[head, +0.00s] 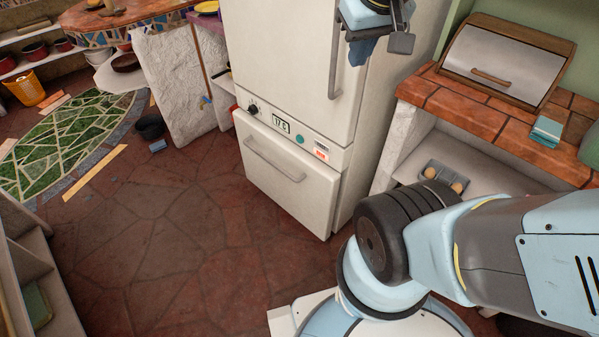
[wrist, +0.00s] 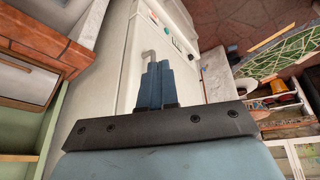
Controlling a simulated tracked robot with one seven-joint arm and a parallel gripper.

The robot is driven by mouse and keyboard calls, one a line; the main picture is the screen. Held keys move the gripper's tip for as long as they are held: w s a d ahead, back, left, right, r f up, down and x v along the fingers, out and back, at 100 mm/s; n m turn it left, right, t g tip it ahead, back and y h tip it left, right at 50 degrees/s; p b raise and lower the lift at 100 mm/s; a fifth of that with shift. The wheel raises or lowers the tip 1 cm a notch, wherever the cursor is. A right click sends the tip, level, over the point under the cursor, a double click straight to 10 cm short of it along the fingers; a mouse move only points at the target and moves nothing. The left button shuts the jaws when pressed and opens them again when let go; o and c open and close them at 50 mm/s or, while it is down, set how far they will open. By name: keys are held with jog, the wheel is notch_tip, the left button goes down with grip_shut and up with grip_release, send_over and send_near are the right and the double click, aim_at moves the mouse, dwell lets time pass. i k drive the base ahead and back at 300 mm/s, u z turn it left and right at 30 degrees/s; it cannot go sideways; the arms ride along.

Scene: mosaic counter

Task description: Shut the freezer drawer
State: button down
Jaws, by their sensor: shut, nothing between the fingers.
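The freezer drawer (head: 285,180) is the low white front of the fridge in the head view, with a horizontal bar handle (head: 275,158).
A brick-topped counter (head: 450,100) with a bread box (head: 500,65) stands right of the fridge. Stone floor (head: 170,240) lies open before the drawer. A black bowl (head: 150,127) and a yellow bucket (head: 25,88) are at the left. Low shelving (head: 30,270) is at lower left.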

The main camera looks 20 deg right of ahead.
aim_at(304, 186)
jog(key=u, duration=0.15)
jog(key=k, duration=1.15)
jog(key=z, duration=0.3)
jog(key=i, duration=1.45)
jog(key=u, duration=0.05)
